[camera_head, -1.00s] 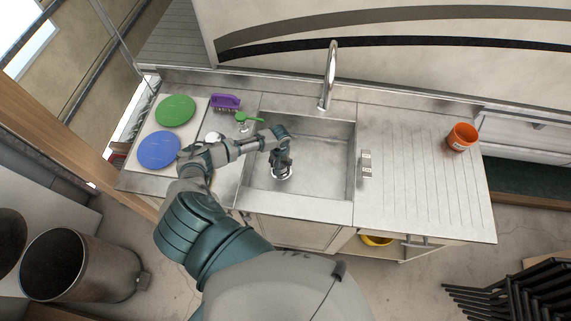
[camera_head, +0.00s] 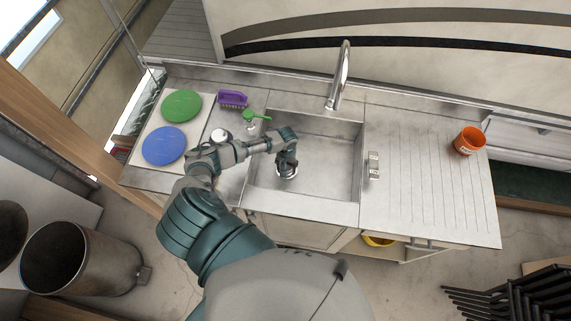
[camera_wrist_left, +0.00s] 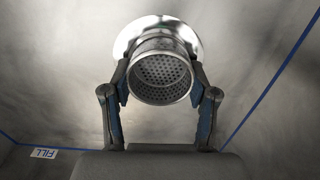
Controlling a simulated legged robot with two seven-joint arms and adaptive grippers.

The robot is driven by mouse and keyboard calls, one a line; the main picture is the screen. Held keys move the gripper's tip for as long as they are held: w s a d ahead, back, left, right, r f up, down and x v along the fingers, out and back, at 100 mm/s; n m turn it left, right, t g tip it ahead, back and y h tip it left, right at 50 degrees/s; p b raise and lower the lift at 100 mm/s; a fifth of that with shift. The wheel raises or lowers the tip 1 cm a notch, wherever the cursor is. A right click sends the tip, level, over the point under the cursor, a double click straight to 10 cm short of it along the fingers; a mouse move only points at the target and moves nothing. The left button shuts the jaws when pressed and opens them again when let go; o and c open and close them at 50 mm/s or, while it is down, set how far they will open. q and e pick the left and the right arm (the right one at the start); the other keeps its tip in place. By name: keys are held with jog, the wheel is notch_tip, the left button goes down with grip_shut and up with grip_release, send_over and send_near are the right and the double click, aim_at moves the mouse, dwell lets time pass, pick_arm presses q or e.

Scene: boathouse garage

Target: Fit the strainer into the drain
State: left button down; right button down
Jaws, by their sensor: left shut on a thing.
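The strainer (camera_wrist_left: 160,75) is a round metal cup with a perforated bottom, its open rim facing the left wrist camera. My left gripper (camera_wrist_left: 160,88) is shut on it, one finger on each side. The shiny drain ring (camera_wrist_left: 128,42) lies directly behind the strainer in the sink floor. The strainer covers the drain's middle, so I cannot tell how far in it sits. In the head view my left gripper (camera_head: 286,167) points down into the sink (camera_head: 325,180), over the drain, which shows as a bright ring. My right gripper is not in view.
The tap (camera_head: 341,75) rises behind the sink. Left of it are a green plate (camera_head: 181,105), blue plate (camera_head: 164,145), purple brush (camera_head: 233,99) and green-topped bottle (camera_head: 254,116). An orange cup (camera_head: 468,141) stands right, on the mostly clear drainboard (camera_head: 425,175). The sink's right half is empty.

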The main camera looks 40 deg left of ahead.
pick_arm(q)
jog(key=shift+s+f, duration=0.15)
jog(key=shift+f, duration=0.05)
jog(key=shift+d, duration=0.15)
jog(key=shift+c, duration=2)
grip_release()
jog(key=shift+d, duration=0.3)
jog(key=shift+o, duration=0.8)
jog(key=shift+w+a+f, duration=0.1)
jog(key=shift+w, duration=0.1)
jog(key=shift+a, duration=0.1)
jog(key=shift+a+r, duration=0.4)
jog(key=shift+r, duration=0.2)
notch_tip(320, 180, up, 11)
jog(key=shift+w+d+f, duration=0.15)
jog(key=shift+d, duration=0.1)
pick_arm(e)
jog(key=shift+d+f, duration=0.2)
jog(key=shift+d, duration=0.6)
